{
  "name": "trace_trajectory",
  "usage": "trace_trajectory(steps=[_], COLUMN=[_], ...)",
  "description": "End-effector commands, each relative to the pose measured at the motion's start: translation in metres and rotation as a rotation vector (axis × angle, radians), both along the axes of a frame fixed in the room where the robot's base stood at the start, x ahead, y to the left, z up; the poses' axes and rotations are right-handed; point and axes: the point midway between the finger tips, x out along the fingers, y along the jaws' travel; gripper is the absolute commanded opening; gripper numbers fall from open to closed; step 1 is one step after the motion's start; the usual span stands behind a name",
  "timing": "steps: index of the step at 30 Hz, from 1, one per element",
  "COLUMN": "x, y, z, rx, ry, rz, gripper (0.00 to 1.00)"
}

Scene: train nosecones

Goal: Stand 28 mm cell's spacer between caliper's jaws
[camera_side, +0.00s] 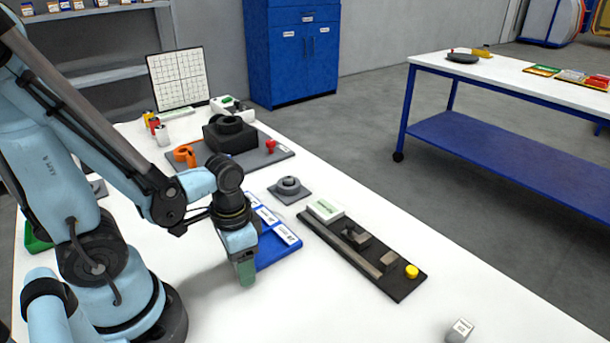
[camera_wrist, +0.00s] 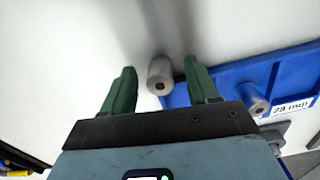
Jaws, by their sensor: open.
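My gripper (camera_wrist: 159,68) is open, its green fingers apart. In the wrist view a grey cylindrical spacer (camera_wrist: 160,78) with a dark hole shows between the fingertips, closer to the right one. It is beside the edge of the blue cell tray (camera_wrist: 225,75). In the side view my gripper (camera_side: 244,272) points down at the near-left side of the blue tray (camera_side: 272,254), hiding the spacer. The caliper (camera_side: 352,258) lies on a dark board, with block-like jaws (camera_side: 355,235).
A white labelled box (camera_side: 325,210) and a yellow knob (camera_side: 411,271) sit on the caliper board's ends. A grey round fixture (camera_side: 289,187) stands behind the tray. A small labelled grey piece (camera_side: 460,330) lies at the front right. The table between is clear.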

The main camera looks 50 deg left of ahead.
Motion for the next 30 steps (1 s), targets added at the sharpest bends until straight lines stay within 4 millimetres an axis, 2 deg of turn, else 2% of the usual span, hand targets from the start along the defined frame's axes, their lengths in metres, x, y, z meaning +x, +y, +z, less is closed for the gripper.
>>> trace_trajectory(steps=[3, 4, 15, 30], x=[-0.0001, -0.0001, -0.0001, 0.0001], y=[0.0000, 0.0000, 0.0000, 0.0000], z=[0.0001, 0.0001, 0.0002, 0.0047], rx=[0.000, 0.000, 0.000, 0.000], ry=[0.000, 0.000, 0.000, 0.000], rz=[0.000, 0.000, 0.000, 0.000], gripper=[0.59, 0.56, 0.00, 0.00])
